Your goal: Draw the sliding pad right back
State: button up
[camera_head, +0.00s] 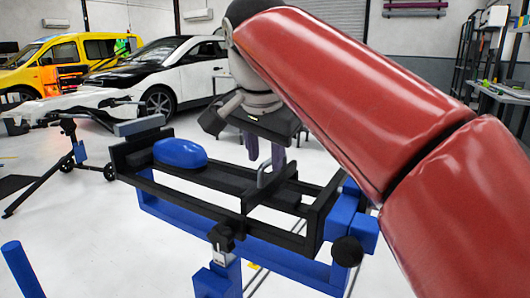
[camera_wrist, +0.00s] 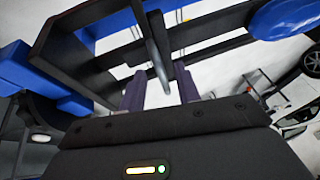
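A blue rounded pad (camera_head: 180,152) lies at the left end of a long black frame (camera_head: 200,178); part of it also shows at the top right of the wrist view (camera_wrist: 287,18). A grey bar handle (camera_head: 272,171) stands on a black crosspiece towards the frame's right end. My gripper (camera_head: 265,157) is over the frame, pointing down at the handle. In the wrist view its two dark purple fingers (camera_wrist: 160,83) are apart, with the grey handle (camera_wrist: 157,62) showing in the gap between them. I cannot tell whether either finger touches it.
The black frame rests on a blue beam (camera_head: 190,212), with a black knob (camera_head: 347,251) at its right end. A blue post (camera_head: 22,270) stands at front left. A white car (camera_head: 170,70) and a yellow van (camera_head: 60,60) are behind. Open floor lies in front.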

jog(key=shift+f, duration=0.1)
grip_shut()
dwell(0.3)
jog(key=s+d+b, duration=0.2)
jog(key=s+d, duration=0.2)
jog(key=d, duration=0.4)
jog(key=shift+s+d, duration=0.15)
jog(key=shift+s, duration=0.2)
grip_release()
jog(key=shift+d, duration=0.1)
